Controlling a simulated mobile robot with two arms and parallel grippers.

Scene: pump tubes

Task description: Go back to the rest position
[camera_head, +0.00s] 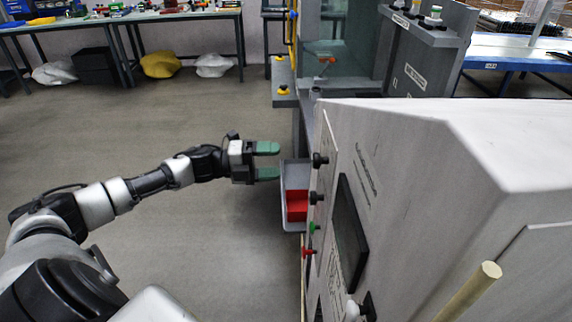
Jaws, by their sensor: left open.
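My left gripper (267,161) has green fingertips that stand apart with nothing between them. It is at the middle of the head view, at the left edge of a light grey tray (289,222). A red block-like part (297,205) lies in the tray. The tray sits against the front of a large white machine (410,170), which hides part of its right side. My left arm reaches in from the lower left, stretched out to the right. My right gripper is not in view.
The machine fills the right side, with knobs, a green button (314,227), a dark screen (351,228) and a pale rod (470,290) sticking out. A grey cabinet (428,70) stands behind it. A workbench (120,17) is at the back left. The floor (120,120) on the left is clear.

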